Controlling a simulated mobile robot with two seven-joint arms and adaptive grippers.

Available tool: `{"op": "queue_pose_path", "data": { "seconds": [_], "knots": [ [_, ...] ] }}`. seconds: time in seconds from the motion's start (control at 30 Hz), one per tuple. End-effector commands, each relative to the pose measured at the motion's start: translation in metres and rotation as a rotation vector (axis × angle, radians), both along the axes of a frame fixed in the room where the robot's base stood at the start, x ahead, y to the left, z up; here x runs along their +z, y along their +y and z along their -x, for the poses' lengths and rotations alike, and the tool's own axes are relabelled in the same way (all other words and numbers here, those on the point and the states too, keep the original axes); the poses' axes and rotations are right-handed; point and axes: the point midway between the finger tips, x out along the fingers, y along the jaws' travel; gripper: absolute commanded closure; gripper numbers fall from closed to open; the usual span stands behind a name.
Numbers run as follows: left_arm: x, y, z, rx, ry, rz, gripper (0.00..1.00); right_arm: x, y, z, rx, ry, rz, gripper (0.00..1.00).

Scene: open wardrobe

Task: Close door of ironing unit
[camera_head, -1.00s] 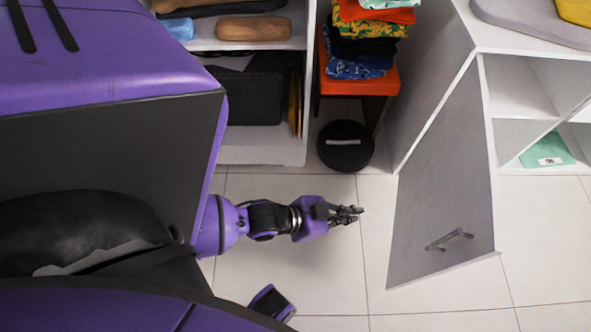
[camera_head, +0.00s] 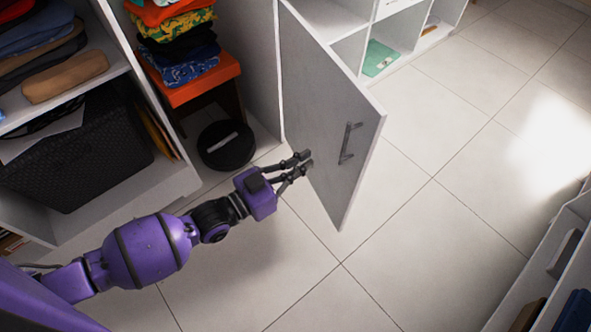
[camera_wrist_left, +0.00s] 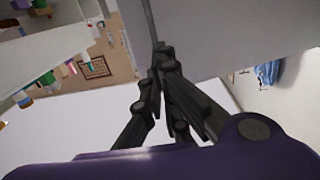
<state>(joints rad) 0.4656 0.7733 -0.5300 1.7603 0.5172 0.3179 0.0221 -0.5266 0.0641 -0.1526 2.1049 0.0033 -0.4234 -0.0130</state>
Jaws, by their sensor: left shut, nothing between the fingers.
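The ironing unit's door (camera_head: 318,110) is a grey panel that stands open, swung out from the right side of the open wardrobe section. I cannot tell whether the fingertips touch the panel. In the left wrist view the fingertips (camera_wrist_left: 162,52) are close together in front of a grey panel, probably the door. My right gripper is not in view.
The open section holds an orange stool (camera_head: 200,85) with folded clothes and a round black object (camera_head: 226,145) on the floor. A black basket (camera_head: 85,150) sits at left. White shelving (camera_head: 345,45) stands behind the door. Floor right of the door is clear.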

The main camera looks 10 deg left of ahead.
Motion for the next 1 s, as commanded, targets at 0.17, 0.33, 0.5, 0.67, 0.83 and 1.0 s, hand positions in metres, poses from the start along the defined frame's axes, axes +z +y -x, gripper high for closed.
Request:
{"op": "queue_pose_path", "data": {
  "seconds": [0.17, 0.33, 0.5, 0.67, 0.83, 1.0],
  "knots": [
    [0.001, -0.027, -0.032, -0.001, -0.002, 0.002, 1.00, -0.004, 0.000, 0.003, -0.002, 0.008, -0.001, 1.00],
    [0.000, -0.045, -0.054, 0.000, 0.001, 0.001, 1.00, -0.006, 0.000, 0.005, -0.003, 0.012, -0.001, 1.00],
    [-0.001, -0.056, -0.067, 0.000, 0.001, -0.001, 1.00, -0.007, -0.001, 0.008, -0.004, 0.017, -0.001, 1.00],
    [0.000, -0.059, -0.071, -0.001, 0.002, -0.001, 1.00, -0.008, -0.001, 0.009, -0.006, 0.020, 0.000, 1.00],
    [0.000, -0.059, -0.071, 0.000, 0.002, -0.001, 1.00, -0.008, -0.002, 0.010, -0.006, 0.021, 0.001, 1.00],
    [0.000, -0.060, -0.071, 0.001, 0.001, 0.000, 1.00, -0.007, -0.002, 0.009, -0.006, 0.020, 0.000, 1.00]
  ]
}}
